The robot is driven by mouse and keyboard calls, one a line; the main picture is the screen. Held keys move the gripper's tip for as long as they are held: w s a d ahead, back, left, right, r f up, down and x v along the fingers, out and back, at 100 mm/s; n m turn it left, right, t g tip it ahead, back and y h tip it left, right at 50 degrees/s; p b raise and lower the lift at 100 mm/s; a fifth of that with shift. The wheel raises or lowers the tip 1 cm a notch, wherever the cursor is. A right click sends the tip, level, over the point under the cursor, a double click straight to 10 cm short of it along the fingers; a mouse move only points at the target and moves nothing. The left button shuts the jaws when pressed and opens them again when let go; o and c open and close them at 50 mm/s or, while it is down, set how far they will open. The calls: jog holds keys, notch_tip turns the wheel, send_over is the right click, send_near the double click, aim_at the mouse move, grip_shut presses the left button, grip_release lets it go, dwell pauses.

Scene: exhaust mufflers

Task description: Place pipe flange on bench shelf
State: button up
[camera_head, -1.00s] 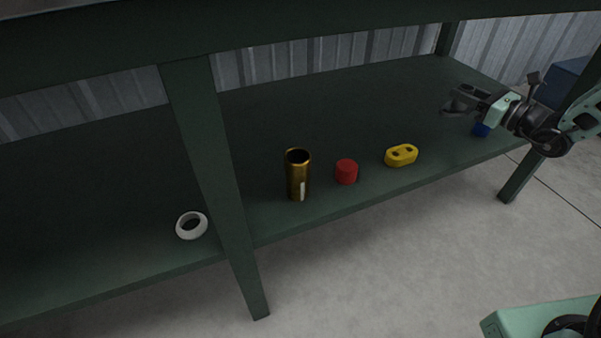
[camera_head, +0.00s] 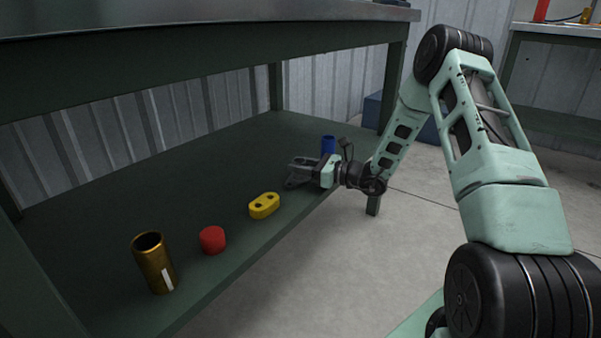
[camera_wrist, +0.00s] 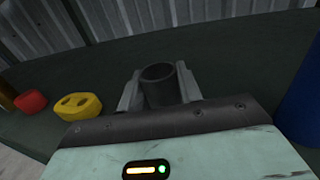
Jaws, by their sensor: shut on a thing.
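My gripper (camera_head: 298,172) is over the far right part of the dark green bench shelf (camera_head: 200,187), close to its front edge. In the wrist view its two grey fingers stand either side of a dark grey, hollow round piece (camera_wrist: 160,86), which I take to be the pipe flange, and are shut on it. Its open top faces up; its lower part is hidden by the gripper body. In the head view the piece is hard to make out between the fingers. I cannot tell whether it touches the shelf.
On the shelf, a blue cylinder (camera_head: 328,145) stands just beyond my gripper. A yellow two-hole piece (camera_head: 264,206), a red cylinder (camera_head: 212,240) and a brass tube (camera_head: 155,264) stand along the front edge to the left. The bench top is overhead; a bench leg (camera_head: 392,90) stands right.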

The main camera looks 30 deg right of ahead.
jog(key=shift+r, duration=0.1)
jog(key=shift+f, duration=0.2)
jog(key=o, duration=1)
jog(key=shift+o, duration=0.6)
